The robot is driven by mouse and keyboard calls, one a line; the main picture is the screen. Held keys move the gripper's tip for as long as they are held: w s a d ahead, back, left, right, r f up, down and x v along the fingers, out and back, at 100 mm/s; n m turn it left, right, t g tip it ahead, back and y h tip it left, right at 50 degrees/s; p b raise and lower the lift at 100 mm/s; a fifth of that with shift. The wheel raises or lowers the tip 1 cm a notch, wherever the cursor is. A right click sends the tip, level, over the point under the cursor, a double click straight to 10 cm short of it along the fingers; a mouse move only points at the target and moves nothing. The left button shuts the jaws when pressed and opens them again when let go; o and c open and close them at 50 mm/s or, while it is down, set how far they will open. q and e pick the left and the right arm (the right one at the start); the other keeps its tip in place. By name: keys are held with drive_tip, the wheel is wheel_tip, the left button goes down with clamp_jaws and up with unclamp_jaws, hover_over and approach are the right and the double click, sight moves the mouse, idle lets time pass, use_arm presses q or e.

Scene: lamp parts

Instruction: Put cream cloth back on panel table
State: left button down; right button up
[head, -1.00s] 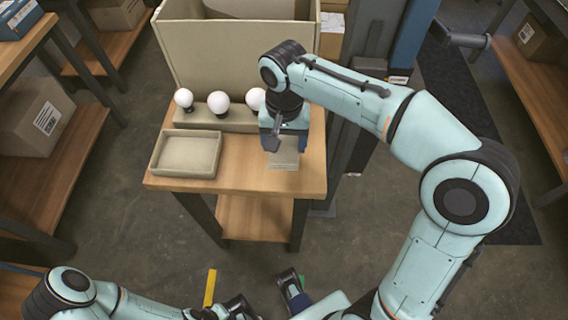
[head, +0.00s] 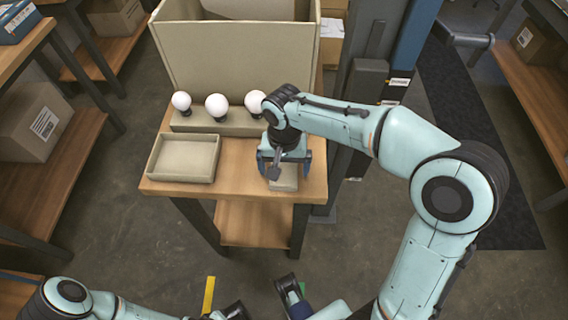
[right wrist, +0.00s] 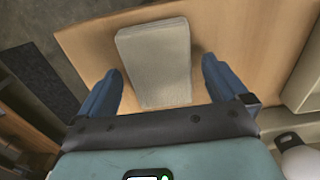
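The cream cloth (head: 284,184) looks like a flat folded rectangle lying at the front right of the wooden panel table (head: 232,180). My right gripper (head: 284,170) is above it, pointing down, and partly hides it in the head view. In the right wrist view the cloth (right wrist: 155,65) lies between the two blue fingers, with a gap on each side. That gripper is open and holds nothing. My left arm is low at the bottom left of the head view. Its gripper (head: 236,311) is cut off by the bottom edge, so its opening does not show.
A shallow cream tray (head: 184,178) sits left of the cloth. Behind it, a rack (head: 238,127) holds three white bulbs (head: 217,106), the right one close to my right gripper. A large cream box (head: 235,60) stands at the back. A dark post (head: 358,100) rises beyond the table's right edge.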

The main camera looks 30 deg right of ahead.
sight(284, 168)
drive_tip(key=shift+r, duration=0.15)
wheel_tip(284, 168, up, 12)
drive_tip(key=p, duration=0.2)
drive_tip(key=shift+p, duration=0.4)
idle(0.4)
